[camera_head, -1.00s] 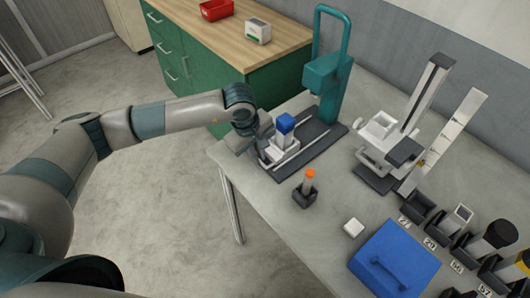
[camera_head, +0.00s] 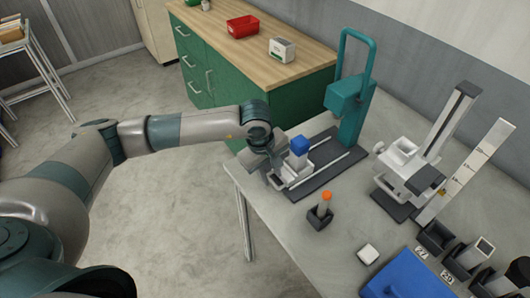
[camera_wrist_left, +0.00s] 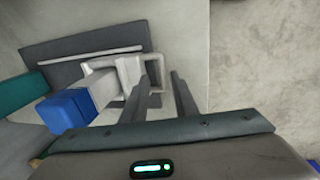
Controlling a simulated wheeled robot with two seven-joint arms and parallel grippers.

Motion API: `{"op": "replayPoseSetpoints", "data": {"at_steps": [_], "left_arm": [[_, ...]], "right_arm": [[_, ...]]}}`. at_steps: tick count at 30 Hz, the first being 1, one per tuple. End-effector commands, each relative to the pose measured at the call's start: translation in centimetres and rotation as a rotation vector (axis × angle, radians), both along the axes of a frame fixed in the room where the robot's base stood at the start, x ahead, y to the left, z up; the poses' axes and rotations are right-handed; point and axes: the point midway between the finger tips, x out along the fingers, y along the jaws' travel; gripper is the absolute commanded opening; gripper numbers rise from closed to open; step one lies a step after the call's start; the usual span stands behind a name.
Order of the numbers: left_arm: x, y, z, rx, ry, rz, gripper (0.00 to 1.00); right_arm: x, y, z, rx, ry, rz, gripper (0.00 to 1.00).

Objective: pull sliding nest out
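The sliding nest (camera_head: 296,171) is a pale carriage holding a blue-topped part (camera_head: 300,146). It sits on the dark base plate with rails (camera_head: 330,165) of the teal press (camera_head: 348,100), at the end away from the column. My left gripper (camera_head: 274,180) is at the nest's outer end. In the left wrist view the fingers (camera_wrist_left: 166,72) are apart, near the nest's white loop handle (camera_wrist_left: 158,70). One handle bar appears to lie between the fingertips; I cannot tell whether they touch it. The blue-topped part also shows there (camera_wrist_left: 68,110). My right gripper is not in view.
A white block (camera_head: 368,253), a blue case (camera_head: 410,278) and a white stand (camera_head: 405,170) are to the right. The table edge is close below my left gripper.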

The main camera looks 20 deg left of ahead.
Motion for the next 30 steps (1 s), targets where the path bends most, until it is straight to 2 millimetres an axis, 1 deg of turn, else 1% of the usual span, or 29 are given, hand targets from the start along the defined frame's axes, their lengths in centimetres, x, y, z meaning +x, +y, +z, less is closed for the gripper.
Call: {"op": "replayPoseSetpoints", "data": {"at_steps": [5,8,21,24,27,30], "left_arm": [[-0.2,0.2,1.8,-0.001,-0.006,-0.002,0.27],[-0.4,0.4,3.4,-0.002,-0.008,0.0,0.27],[-1.8,1.3,12.0,-0.002,-0.01,0.0,0.27],[-2.2,1.6,13.7,0.0,-0.008,0.0,0.27],[-2.4,1.7,15.0,-0.001,-0.007,0.001,0.27],[-2.5,1.8,15.9,0.0,-0.006,0.001,0.27]], "right_arm": [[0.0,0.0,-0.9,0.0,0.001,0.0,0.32],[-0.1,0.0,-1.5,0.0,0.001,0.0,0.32],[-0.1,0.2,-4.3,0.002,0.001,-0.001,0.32],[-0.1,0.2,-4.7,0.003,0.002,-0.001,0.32],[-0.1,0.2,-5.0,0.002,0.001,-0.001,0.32],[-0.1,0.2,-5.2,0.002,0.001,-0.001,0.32]]}}
